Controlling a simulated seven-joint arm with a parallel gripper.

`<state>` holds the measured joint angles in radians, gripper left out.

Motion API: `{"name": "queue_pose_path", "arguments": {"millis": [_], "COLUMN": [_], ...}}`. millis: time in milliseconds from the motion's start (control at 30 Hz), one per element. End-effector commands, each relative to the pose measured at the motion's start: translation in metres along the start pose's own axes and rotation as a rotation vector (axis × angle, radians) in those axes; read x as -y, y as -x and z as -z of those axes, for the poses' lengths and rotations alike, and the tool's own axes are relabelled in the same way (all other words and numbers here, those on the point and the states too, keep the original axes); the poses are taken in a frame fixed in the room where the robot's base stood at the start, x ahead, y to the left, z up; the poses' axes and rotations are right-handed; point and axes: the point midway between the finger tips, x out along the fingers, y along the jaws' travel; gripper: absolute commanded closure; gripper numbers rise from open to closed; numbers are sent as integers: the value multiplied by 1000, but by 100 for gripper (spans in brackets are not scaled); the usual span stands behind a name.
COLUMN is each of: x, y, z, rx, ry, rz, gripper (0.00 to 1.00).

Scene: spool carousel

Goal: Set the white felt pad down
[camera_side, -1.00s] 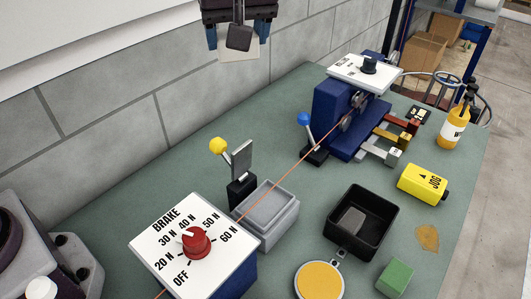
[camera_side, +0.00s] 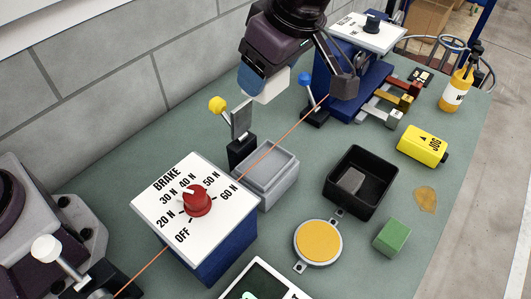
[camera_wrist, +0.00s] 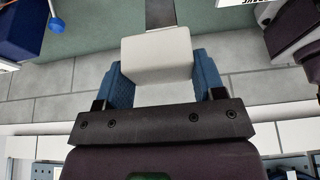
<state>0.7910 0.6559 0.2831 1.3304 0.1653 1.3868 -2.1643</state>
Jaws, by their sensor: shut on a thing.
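The white felt pad (camera_side: 266,88) is a pale block held in my gripper (camera_side: 257,80), which is shut on it. In the wrist view the pad (camera_wrist: 157,55) sits between the two blue fingers of my gripper (camera_wrist: 160,78), its far part sticking out beyond the tips. In the side view the pad is in the air behind the yellow-knobbed lever (camera_side: 238,122). Most of the far finger is hidden there. What lies directly under the pad cannot be told.
A grey tray (camera_side: 290,190), a black bin (camera_side: 333,185) with a grey block inside, a yellow-topped round pad (camera_side: 318,241) and a green block (camera_side: 392,237) stand in front. An orange strand (camera_side: 290,132) runs between the brake box (camera_side: 233,252) and the blue machine (camera_side: 322,75).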

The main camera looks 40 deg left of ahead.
Motion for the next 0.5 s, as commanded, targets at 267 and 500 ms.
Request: {"name": "queue_pose_path", "arguments": {"millis": [267, 500], "x": [0, 0], "y": [-68, -107], "z": [-27, -43], "rx": [-2, -2], "ry": [0, -2], "rz": [3, 3], "gripper": [63, 63]}}
